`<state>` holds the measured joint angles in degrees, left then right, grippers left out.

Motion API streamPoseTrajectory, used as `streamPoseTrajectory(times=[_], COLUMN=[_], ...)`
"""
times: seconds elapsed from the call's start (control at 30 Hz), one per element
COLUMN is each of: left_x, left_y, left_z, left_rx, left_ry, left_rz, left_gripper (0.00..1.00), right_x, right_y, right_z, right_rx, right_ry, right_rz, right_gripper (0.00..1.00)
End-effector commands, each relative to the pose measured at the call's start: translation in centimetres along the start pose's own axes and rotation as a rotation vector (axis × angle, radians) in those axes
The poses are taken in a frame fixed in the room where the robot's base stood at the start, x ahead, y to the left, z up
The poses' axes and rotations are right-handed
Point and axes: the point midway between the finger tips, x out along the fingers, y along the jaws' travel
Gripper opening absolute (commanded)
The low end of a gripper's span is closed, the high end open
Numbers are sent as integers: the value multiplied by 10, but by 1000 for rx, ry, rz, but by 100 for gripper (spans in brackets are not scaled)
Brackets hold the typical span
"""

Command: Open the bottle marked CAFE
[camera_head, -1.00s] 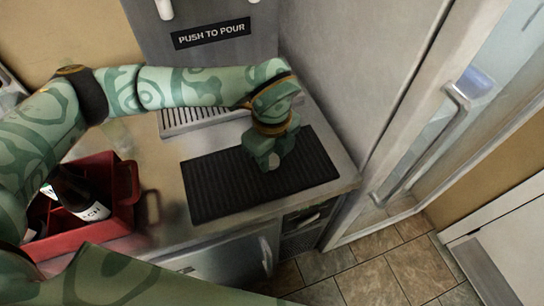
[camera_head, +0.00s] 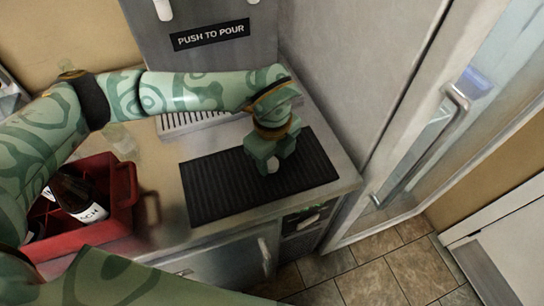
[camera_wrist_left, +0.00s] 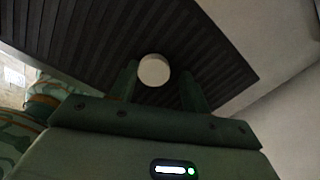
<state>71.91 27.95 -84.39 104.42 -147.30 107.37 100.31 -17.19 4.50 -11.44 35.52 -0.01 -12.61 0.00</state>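My left gripper (camera_head: 271,163) points down over the black ribbed mat (camera_head: 215,190). In the left wrist view its two fingers (camera_wrist_left: 160,88) stand apart. A small white round thing (camera_wrist_left: 154,70) shows between them, nearer the left finger. A dark bottle (camera_head: 72,192) with a white label leans in the red crate (camera_head: 122,190). Its label shows letters like "CH". No label reading CAFE is visible. My right gripper is not in view.
A steel dispenser with a "PUSH TO POUR" sign (camera_head: 210,34) stands behind the mat, with a drip grate (camera_head: 185,122) below it. A tall door with a metal handle (camera_head: 425,150) is at the right. Much of the mat is bare.

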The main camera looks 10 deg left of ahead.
Motion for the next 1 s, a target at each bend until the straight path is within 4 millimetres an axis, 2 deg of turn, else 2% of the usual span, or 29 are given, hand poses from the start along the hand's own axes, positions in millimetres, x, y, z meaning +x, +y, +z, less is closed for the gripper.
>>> streamPoseTrajectory(times=[0.03,0.67,0.77,0.83,1.0], left_x=[16,15,6,-8,-54], left_y=[10,11,11,10,7], left_z=[-2,-2,-2,-2,-1], left_rx=[1,-2,-2,-2,0], left_ry=[3,5,4,3,0], left_rz=[37,42,41,39,29], left_gripper=[54,54,54,54,54], right_x=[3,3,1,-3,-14], right_y=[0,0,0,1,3], right_z=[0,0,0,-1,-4], right_rx=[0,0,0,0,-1], right_ry=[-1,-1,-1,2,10], right_rz=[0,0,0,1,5], right_gripper=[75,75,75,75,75])
